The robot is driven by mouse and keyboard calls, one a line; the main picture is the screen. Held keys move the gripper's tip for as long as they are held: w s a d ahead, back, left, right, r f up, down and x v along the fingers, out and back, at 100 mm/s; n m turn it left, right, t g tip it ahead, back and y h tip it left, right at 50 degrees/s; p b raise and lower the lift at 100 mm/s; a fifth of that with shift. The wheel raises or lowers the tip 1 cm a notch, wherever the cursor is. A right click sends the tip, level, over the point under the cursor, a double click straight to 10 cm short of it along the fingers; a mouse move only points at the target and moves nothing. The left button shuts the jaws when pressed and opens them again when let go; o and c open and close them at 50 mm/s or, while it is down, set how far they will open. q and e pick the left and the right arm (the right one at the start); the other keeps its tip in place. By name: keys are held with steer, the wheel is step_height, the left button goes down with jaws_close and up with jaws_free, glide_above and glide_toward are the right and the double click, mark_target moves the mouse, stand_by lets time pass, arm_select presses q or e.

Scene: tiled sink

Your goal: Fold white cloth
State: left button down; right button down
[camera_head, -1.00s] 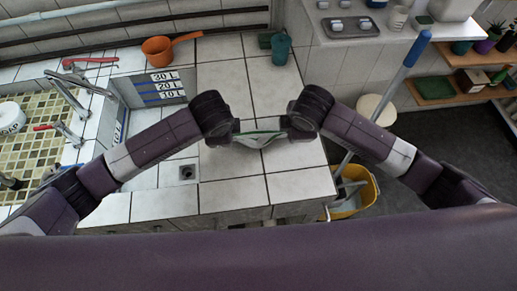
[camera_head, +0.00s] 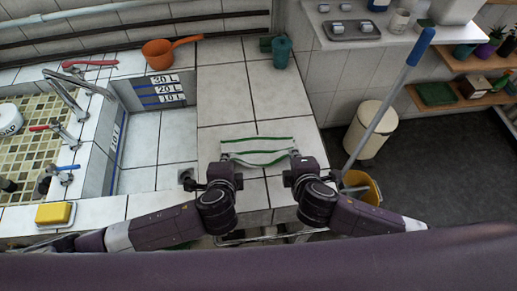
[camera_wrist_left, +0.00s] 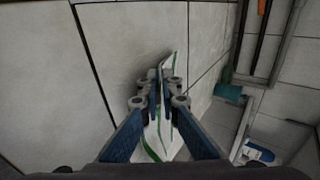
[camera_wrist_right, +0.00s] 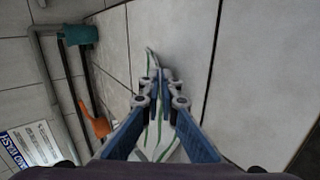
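The white cloth (camera_head: 257,146) with green stripes lies spread on the tiled counter in the head view, its near corners by my grippers. My left gripper (camera_head: 227,162) is shut on the cloth's left side; in the left wrist view, cloth (camera_wrist_left: 160,148) shows between and beyond its fingers. My right gripper (camera_head: 294,157) is shut on the cloth's right side; in the right wrist view, cloth (camera_wrist_right: 165,150) shows between its fingers, with a green edge past the tips. How flat the cloth lies under the fingers is hard to tell.
The tiled counter (camera_head: 275,92) beyond the cloth is clear. An orange dipper (camera_head: 160,52) and a teal cup (camera_head: 281,51) stand at the back. The sink with its basin is to the left, with a yellow sponge (camera_head: 54,213). A mop (camera_head: 395,88) in a yellow bucket leans at right.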

arm_select(q)
steer(key=shift+s+f, duration=0.2)
steer(key=shift+f, duration=0.05)
arm_select(e)
steer(key=shift+s+f, duration=0.25)
steer(key=shift+t, duration=0.3)
arm_select(q)
steer(key=c, duration=1.9)
jaws_free()
arm_select(e)
steer(key=c, duration=1.9)
jaws_free()
